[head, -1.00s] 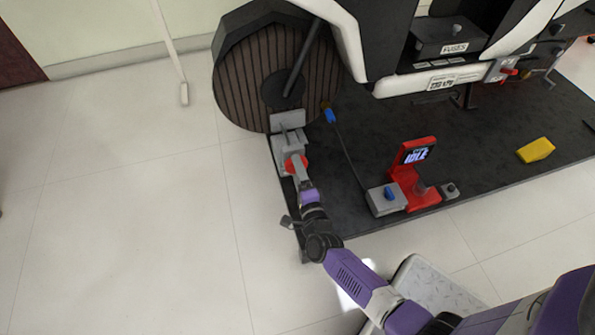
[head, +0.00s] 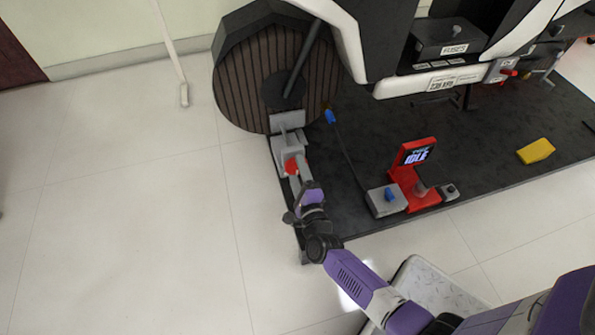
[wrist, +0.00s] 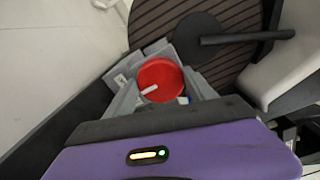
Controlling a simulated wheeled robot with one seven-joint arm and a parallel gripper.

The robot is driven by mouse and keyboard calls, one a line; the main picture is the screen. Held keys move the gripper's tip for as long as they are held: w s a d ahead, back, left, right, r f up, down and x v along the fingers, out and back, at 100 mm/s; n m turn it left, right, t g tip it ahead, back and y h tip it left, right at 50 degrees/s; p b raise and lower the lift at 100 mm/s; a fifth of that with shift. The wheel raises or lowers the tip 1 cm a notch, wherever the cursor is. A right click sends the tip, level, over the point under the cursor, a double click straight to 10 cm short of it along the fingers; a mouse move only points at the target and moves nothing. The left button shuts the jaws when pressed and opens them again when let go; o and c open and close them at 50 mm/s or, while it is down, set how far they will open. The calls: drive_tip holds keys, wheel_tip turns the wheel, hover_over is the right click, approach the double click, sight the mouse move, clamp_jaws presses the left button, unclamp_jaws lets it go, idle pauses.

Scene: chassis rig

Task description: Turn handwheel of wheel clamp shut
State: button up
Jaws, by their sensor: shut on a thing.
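The wheel clamp (head: 288,140) is a grey block with an upright plate, standing against the large dark wheel (head: 262,82). Its red handwheel (head: 292,166) faces my arm. In the wrist view the handwheel (wrist: 161,80) is a red disc with a pale bar or mark at its lower left. My gripper (head: 297,178) reaches the handwheel from the front. In the wrist view the grey fingers of my gripper (wrist: 162,95) lie on either side of the red disc and are shut on it. The fingers hide part of the clamp behind.
A dark mat (head: 375,160) lies under the rig. A red stand with an IDLE screen (head: 415,155), a grey box with a blue knob (head: 386,200) and a yellow block (head: 535,151) are to the right. White floor (head: 130,220) at the left is clear.

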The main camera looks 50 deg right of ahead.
drive_tip(key=o, duration=1.4)
drive_tip(key=shift+s, duration=0.1)
drive_tip(key=p+v, duration=0.2)
drive_tip(key=v, duration=0.5)
drive_tip(key=shift+s+a+p, duration=0.3)
drive_tip(key=shift+p, duration=0.1)
